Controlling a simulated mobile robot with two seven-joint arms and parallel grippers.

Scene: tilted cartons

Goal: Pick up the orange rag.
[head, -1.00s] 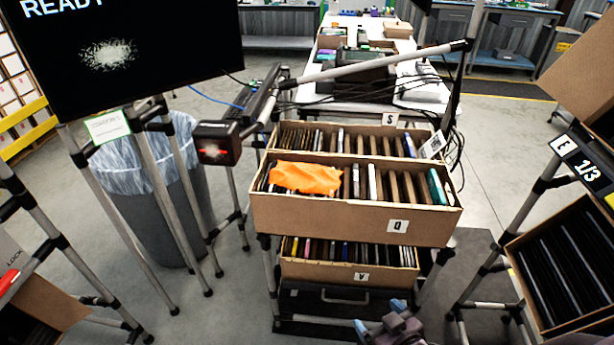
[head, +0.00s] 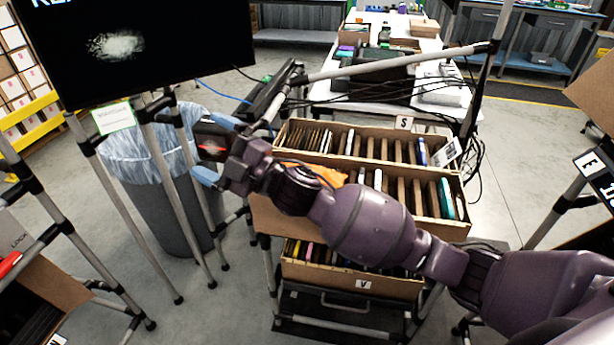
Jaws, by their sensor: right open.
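The orange rag (head: 333,174) lies on top of the items in the middle carton (head: 453,229). My right arm crosses in front and hides most of the rag and much of that carton. My right gripper (head: 203,149) is open, with its blue fingertips apart. In the picture it is left of the carton and the rag, over the black scanner-like box and the bin. I see nothing between its fingers that I can tell is held. My left gripper does not show.
The carton marked S (head: 403,123) is behind and the carton marked V (head: 364,284) is below. A grey bin (head: 168,215) with a clear liner stands at left. A monitor (head: 150,40) hangs at upper left. Metal rack poles and cables surround the cartons.

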